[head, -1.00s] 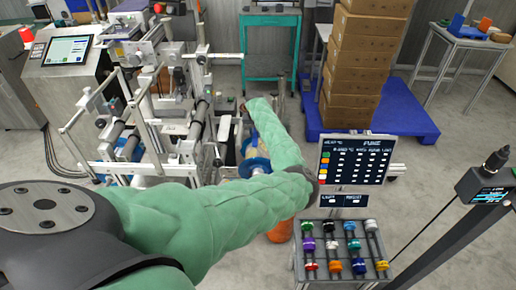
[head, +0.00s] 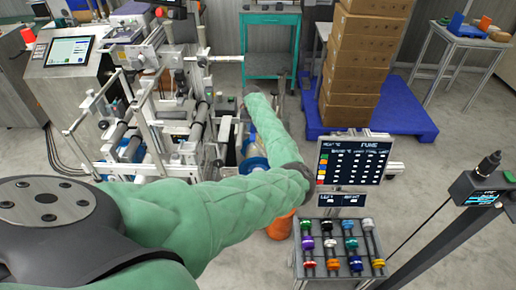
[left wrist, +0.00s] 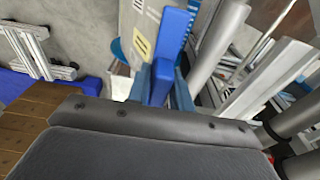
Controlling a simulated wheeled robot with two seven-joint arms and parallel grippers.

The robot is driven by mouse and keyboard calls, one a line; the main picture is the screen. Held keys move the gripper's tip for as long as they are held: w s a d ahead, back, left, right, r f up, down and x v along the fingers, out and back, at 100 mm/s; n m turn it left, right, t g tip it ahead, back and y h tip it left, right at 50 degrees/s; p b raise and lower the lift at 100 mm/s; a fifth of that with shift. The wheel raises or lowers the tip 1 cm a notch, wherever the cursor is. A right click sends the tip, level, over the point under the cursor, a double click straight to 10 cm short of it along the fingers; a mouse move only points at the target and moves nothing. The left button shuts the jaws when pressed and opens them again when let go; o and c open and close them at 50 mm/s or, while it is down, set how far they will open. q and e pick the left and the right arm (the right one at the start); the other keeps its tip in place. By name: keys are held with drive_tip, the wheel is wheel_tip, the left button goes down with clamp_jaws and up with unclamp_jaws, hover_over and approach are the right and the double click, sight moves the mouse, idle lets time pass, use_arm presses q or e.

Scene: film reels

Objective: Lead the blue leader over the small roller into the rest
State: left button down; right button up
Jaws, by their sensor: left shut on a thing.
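In the left wrist view the blue leader (left wrist: 175,42) is a bright blue, stiff-looking strip that stands out from between the fingers of my left gripper (left wrist: 163,88). The gripper is shut on it. Grey rollers (left wrist: 220,42) lie just right of the strip, with a visible gap at its upper part. In the head view my left forearm reaches to the right side of the machine (head: 190,158). The sleeve largely hides the gripper there, and the leader cannot be made out. I cannot tell which roller is the small one, nor pick out the rest. My right gripper is not in view.
A blue reel (head: 254,164) sits partly behind my forearm. A display board (head: 354,158) and a rack of coloured spools (head: 340,262) stand right of my elbow. Stacked boxes (head: 360,60) stand on a blue pallet (head: 412,118).

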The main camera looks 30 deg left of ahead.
use_arm(q)
drive_tip(key=shift+s+a+r+p, duration=0.15)
drive_tip(key=shift+a+r+p, duration=0.1)
drive_tip(key=shift+r+p, duration=0.6)
drive_tip(key=shift+s+a+r+p, duration=0.15)
drive_tip(key=shift+a+r+p, duration=0.1)
drive_tip(key=shift+r+p, duration=0.55)
drive_tip(key=shift+r, duration=0.1)
drive_tip(key=shift+s+a, duration=0.1)
drive_tip(key=shift+a, duration=0.1)
drive_tip(key=shift+s+a+p, duration=0.4)
drive_tip(key=shift+s+a, duration=0.2)
drive_tip(key=shift+a, duration=0.4)
drive_tip(key=shift+s+a+p, duration=0.4)
drive_tip(key=shift+s+a, duration=0.2)
drive_tip(key=shift+a, duration=0.35)
